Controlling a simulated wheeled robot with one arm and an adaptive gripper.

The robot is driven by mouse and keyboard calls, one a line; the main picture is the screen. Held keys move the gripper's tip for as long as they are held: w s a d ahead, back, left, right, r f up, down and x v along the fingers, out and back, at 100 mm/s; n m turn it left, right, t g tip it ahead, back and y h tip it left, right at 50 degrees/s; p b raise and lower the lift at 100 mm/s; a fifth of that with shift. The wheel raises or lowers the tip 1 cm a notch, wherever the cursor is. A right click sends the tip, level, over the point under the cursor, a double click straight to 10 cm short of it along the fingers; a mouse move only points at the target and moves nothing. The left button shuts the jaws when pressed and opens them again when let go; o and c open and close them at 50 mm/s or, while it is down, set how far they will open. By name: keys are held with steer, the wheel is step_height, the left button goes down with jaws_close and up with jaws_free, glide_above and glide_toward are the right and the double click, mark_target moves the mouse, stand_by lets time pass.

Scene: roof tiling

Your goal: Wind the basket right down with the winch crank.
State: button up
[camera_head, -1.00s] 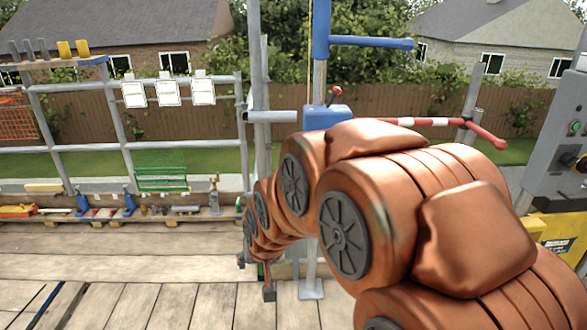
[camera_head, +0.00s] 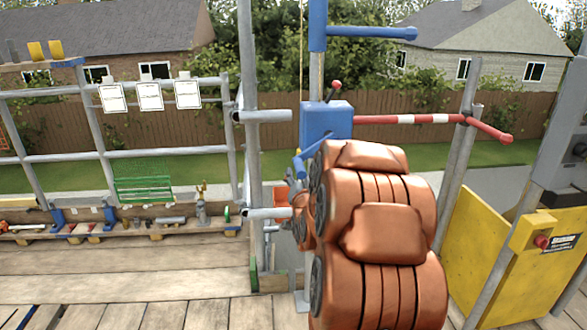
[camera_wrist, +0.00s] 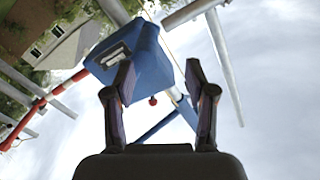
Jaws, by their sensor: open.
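The blue winch box (camera_head: 326,121) sits on the post right of centre, with a red-knobbed lever (camera_head: 336,87) on top. A blue bar, perhaps the crank (camera_head: 300,164), shows below the box beside my arm; I cannot be sure of it. My gripper is mostly hidden behind my arm in the head view. In the wrist view my gripper (camera_wrist: 159,66) is open and empty, its two fingers pointing up toward the blue box (camera_wrist: 135,55). A red knob (camera_wrist: 153,100) shows between the fingers. A green wire basket (camera_head: 143,188) is at the left; I cannot tell whether it hangs from the winch.
A red-and-white bar (camera_head: 420,119) extends right from the winch. A blue arm (camera_head: 370,32) is above it, with a thin rope (camera_head: 301,45) beside the post. Grey scaffold rails run left. A yellow panel (camera_head: 478,238) with a red button stands right. The plank deck is clear in front.

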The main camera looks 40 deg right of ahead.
mark_target(297, 165)
steer(key=shift+d+r, duration=0.1)
steer(key=shift+d, duration=0.2)
steer(key=shift+w+d+r+p, duration=0.15)
steer(key=shift+d+p, duration=0.2)
steer(key=shift+p, duration=0.45)
steer(key=p+x, duration=0.1)
steer(key=p, duration=0.2)
steer(key=shift+w+d, duration=0.15)
steer(key=shift+w, duration=0.2)
steer(key=shift+p+x, duration=0.3)
steer(key=shift+x, duration=2.35)
